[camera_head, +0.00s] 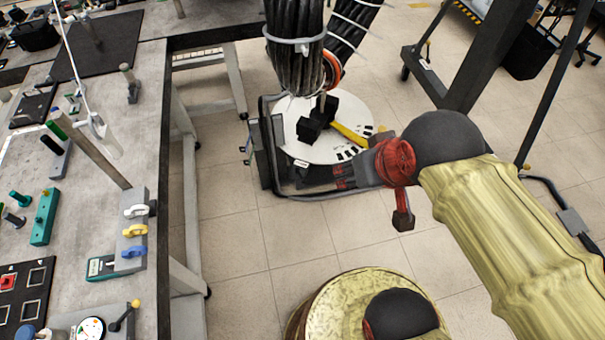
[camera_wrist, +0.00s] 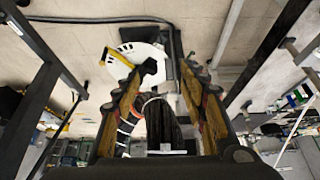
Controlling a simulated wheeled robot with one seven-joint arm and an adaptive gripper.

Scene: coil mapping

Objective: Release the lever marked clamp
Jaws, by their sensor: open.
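Several levers show in the head view, and no label reading clamp is legible. A lever with a yellow knob (camera_head: 127,313) stands on a grey panel at the bench's front. White, yellow and blue handles (camera_head: 135,231) sit on a grey block at the bench's right edge. A yellow lever (camera_head: 348,134) lies across a white disc (camera_head: 312,150) low over the floor. My gripper (camera_wrist: 163,70) is open in the wrist view, with nothing between its fingers. The disc and yellow lever (camera_wrist: 121,59) appear beyond its fingertips. My forearm reaches toward the disc from the right.
Thick black cable bundles (camera_head: 295,55) hang above the disc. The grey bench (camera_head: 105,165) on the left carries several small tools and a leaning rod (camera_head: 95,155). A dark frame post (camera_head: 483,65) stands at the back right. Tiled floor (camera_head: 235,240) is open between bench and arm.

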